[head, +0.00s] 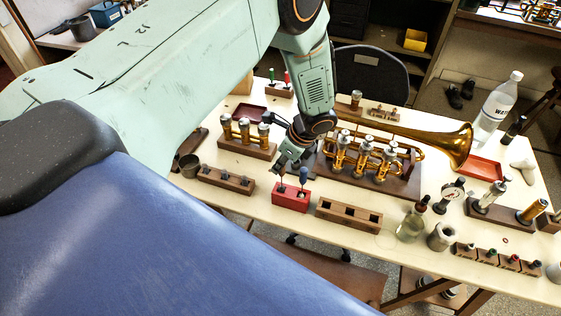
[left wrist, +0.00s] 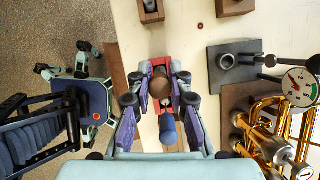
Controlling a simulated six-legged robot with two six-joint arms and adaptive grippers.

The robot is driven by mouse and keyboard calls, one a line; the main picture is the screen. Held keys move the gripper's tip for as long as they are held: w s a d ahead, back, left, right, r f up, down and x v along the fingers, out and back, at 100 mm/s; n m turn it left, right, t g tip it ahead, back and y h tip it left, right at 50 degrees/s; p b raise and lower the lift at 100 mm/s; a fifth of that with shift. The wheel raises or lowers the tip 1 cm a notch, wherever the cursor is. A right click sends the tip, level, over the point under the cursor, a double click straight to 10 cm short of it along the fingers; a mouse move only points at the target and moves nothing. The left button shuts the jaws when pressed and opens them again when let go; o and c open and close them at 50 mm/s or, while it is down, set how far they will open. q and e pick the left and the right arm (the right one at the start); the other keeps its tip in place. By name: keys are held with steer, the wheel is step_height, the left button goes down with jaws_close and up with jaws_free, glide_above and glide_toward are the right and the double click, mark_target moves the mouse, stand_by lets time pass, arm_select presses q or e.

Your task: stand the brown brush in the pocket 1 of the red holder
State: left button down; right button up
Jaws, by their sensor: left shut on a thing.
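The red holder (head: 291,198) stands near the front edge of the table, left of the middle in the head view. A blue-handled tool (head: 304,175) stands upright at its right end; its blue handle also shows in the left wrist view (left wrist: 167,131). My left gripper (head: 284,164) is just above the holder's left part. In the left wrist view its fingers (left wrist: 160,98) are shut on the brown brush (left wrist: 160,87), seen nearly end-on over the red holder (left wrist: 161,62). The brush's lower end is hidden, so I cannot tell whether it is inside a pocket. My right gripper is not in view.
A wooden block with open pockets (head: 349,216) stands right of the holder, and another wooden block (head: 226,180) stands left. The brass trumpet (head: 401,130) lies on its stand behind. A glass bottle (head: 411,224) and metal cup (head: 440,237) stand further right.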

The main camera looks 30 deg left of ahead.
arm_select(q)
steer(key=shift+f+b, duration=0.3)
steer(key=shift+f, duration=0.15)
steer(key=c, duration=1.2)
jaws_free()
steer(key=shift+o, duration=0.2)
steer(key=shift+r, duration=0.15)
steer(key=v, duration=1.1)
steer(key=shift+d+r, duration=0.2)
steer(key=shift+r, duration=0.15)
steer(key=shift+s, duration=0.1)
